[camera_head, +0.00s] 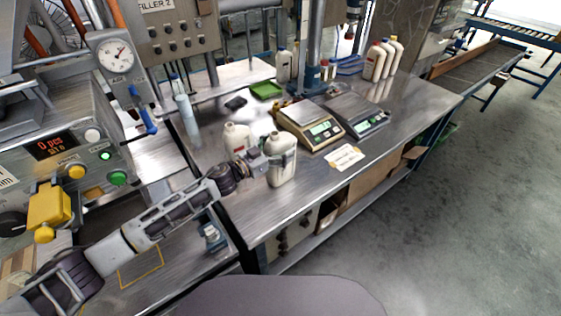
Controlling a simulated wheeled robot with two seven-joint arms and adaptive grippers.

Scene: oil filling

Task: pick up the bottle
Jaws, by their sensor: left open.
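My left arm reaches in from the left, and my left gripper (262,158) is open at the bottle's left side. I cannot tell whether its fingers touch the bottle. A second white bottle (238,138) stands just behind the gripper. My right gripper does not show.
Two weighing scales (308,127) stand to the right, with a paper label (344,157) before them. Several white bottles (377,62) stand at the back right. A green tray (266,90) lies behind. A control box (65,150) is at the left.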

